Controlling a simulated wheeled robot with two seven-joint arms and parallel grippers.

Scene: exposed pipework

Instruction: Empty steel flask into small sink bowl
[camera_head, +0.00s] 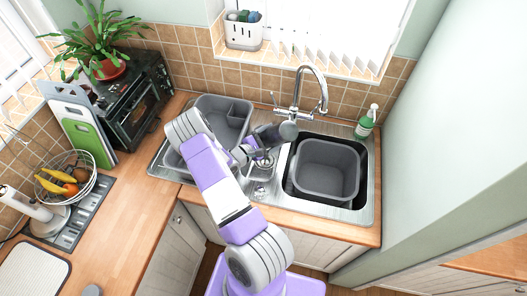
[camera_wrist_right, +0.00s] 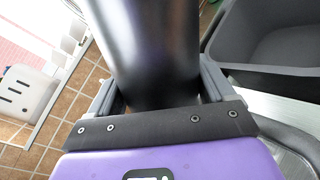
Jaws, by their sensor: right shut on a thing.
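The steel flask (camera_head: 270,134) shows as a dark grey cylinder over the sink, tilted well over towards the right. My right gripper (camera_head: 243,153) is shut around it; the right wrist view shows its dark shiny body (camera_wrist_right: 150,45) between the two fingers (camera_wrist_right: 160,95). The flask's far end lies just below the tap in the picture. The small sink bowl (camera_head: 262,170) is between the two larger sections, below the flask and partly hidden by my right arm and gripper. I cannot see whether anything flows from the flask. My left gripper is not in view.
A grey washing-up bowl (camera_head: 327,168) sits in the large sink on the right. The chrome tap (camera_head: 322,88) rises behind the flask. A green soap bottle (camera_head: 366,123) stands at the back right.

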